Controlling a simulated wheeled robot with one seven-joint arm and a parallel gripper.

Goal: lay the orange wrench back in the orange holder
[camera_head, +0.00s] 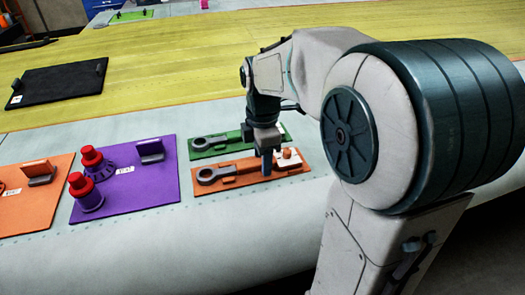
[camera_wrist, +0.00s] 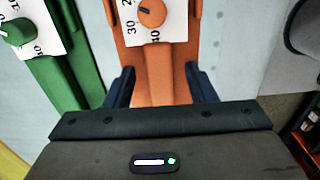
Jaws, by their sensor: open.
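The orange holder (camera_head: 292,172), a flat orange board with a white dial plate and round orange knob (camera_head: 290,154) at its right end, lies on the pale surface. My gripper (camera_head: 267,168) points down over the holder's right half, open. In the wrist view my fingers (camera_wrist: 162,88) stand on either side of an orange strip (camera_wrist: 160,72), with the dial plate (camera_wrist: 133,33) beyond. I cannot tell whether they touch it.
A green holder (camera_head: 240,134) with a similar wrench lies just behind. A purple board (camera_head: 150,185) with red-topped pieces and another orange board (camera_head: 40,215) lie to the left. A black tray (camera_head: 60,80) is at the back left.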

